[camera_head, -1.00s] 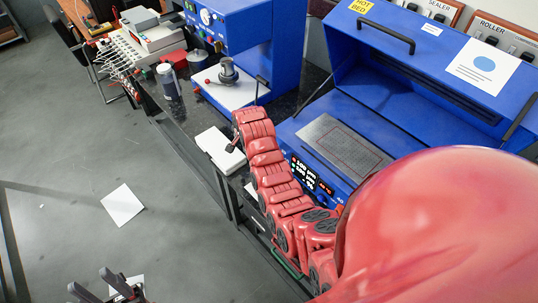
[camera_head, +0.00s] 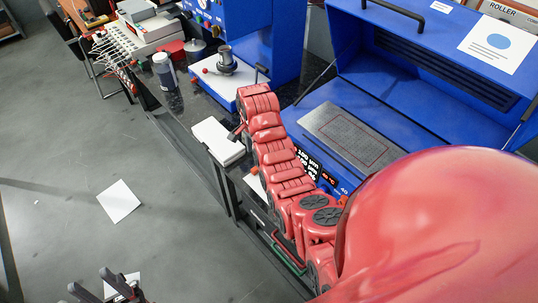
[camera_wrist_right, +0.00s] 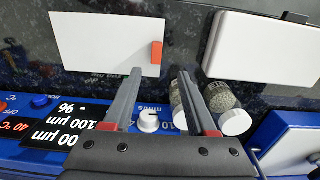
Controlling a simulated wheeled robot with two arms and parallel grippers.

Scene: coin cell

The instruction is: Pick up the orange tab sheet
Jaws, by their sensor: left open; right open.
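The orange tab sheet (camera_wrist_right: 105,42) is a white rectangle with an orange tab (camera_wrist_right: 157,52) on its right edge. It lies flat on the dark speckled counter in the right wrist view. In the head view only a small part of it and its orange tab (camera_head: 254,171) show beside my right arm. My right gripper (camera_wrist_right: 160,73) is open and empty. Its fingertips appear just below the tab in the wrist view, and I see no contact. My left gripper (camera_head: 91,277) is open and empty at the lower left of the head view, over the floor.
A white box (camera_wrist_right: 262,48) lies right of the sheet. Two capped vials (camera_wrist_right: 222,97) are close to the right finger. The blue hot bed machine (camera_head: 400,75) borders the counter. A bottle (camera_head: 165,72) stands farther along. Paper (camera_head: 118,201) lies on the floor.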

